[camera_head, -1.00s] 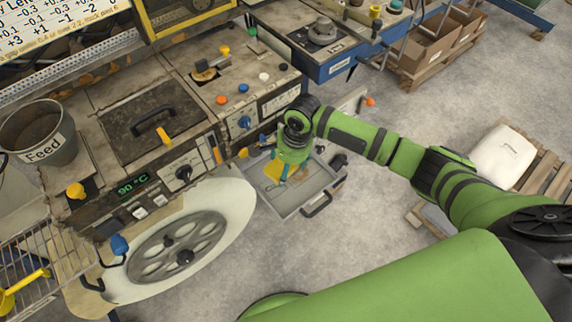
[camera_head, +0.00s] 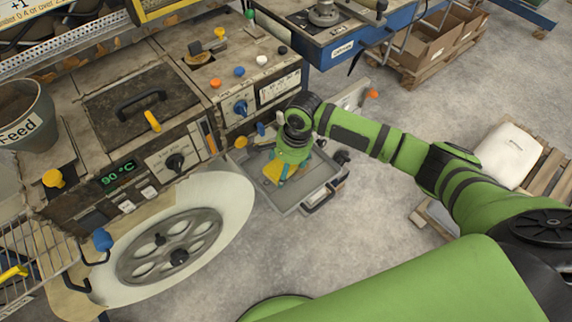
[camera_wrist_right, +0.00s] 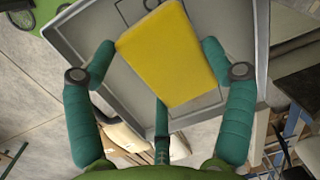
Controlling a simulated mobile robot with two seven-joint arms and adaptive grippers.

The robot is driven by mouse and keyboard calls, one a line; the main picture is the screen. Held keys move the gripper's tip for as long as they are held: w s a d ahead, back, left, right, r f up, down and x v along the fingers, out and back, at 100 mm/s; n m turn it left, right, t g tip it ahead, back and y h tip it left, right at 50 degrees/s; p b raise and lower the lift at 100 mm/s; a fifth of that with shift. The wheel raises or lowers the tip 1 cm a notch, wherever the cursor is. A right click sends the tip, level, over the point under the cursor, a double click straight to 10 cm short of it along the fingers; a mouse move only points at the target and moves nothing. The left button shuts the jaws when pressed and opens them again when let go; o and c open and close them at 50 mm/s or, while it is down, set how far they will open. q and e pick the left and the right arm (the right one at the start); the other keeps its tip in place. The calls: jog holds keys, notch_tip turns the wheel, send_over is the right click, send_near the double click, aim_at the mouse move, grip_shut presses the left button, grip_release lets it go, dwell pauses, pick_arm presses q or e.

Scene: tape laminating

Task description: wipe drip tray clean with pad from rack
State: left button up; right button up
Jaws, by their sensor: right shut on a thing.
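The drip tray (camera_head: 309,193) is a shallow grey tray with a dark front handle, standing out low from the machine's front. My right gripper (camera_head: 282,172) points down over it, its teal fingers shut on a yellow pad (camera_head: 271,173). In the right wrist view the pad (camera_wrist_right: 172,55) is a flat yellow block between the fingers, with the tray's grey floor and rim (camera_wrist_right: 262,50) behind it. Whether the pad touches the tray floor I cannot tell. The pad and gripper hide part of the floor; the bare part in view looks grey. My left gripper is not in view.
The worn machine (camera_head: 140,100) with knobs and a lid borders the tray on the left. A large white-rimmed wheel (camera_head: 170,245) stands at its front. A blue bench (camera_head: 350,50) is behind. The concrete floor right of the tray is open, up to a pallet with a white sack (camera_head: 508,155).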

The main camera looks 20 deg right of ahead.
jog(key=shift+f, duration=1.05)
